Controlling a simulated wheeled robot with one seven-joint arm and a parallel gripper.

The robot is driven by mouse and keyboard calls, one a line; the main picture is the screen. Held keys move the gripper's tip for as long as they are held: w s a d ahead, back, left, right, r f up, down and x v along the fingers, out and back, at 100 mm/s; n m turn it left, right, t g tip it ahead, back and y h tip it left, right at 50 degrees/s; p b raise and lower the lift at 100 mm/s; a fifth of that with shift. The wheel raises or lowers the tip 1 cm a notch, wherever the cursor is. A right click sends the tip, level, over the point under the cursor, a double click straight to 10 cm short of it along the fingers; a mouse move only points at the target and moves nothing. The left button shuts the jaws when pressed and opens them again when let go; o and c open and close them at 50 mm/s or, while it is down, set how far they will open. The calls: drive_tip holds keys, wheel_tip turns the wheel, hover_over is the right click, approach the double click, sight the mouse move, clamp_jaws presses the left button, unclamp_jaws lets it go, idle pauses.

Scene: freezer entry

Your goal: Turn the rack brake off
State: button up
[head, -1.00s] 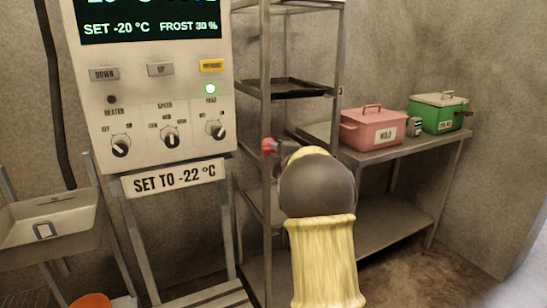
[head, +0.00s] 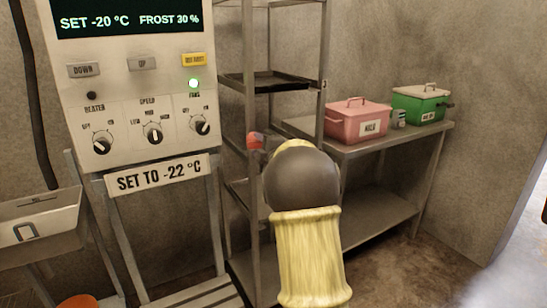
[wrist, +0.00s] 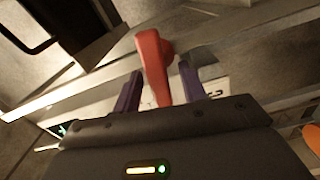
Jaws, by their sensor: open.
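The rack brake is a red lever (wrist: 153,65) in the wrist view, standing between my gripper's two dark fingers. Its red end (head: 255,140) also shows in the head view at the rack's front post, just left of my arm. My gripper (wrist: 160,88) is open around the lever, with a visible gap on the right side; I cannot tell whether the left finger touches it. In the head view my own arm hides the fingers. The metal rack (head: 262,190) stands upright behind my arm.
A control panel (head: 130,90) with knobs stands left of the rack, above a "SET TO -22 °C" sign (head: 158,178). A dark tray (head: 275,82) sits on a rack shelf. A pink box (head: 357,124) and a green box (head: 420,106) stand on a side table (head: 385,145).

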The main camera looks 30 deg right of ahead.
drive_tip(key=s, duration=1.6)
drive_tip(key=shift+s+d, duration=0.3)
drive_tip(key=shift+s, duration=0.1)
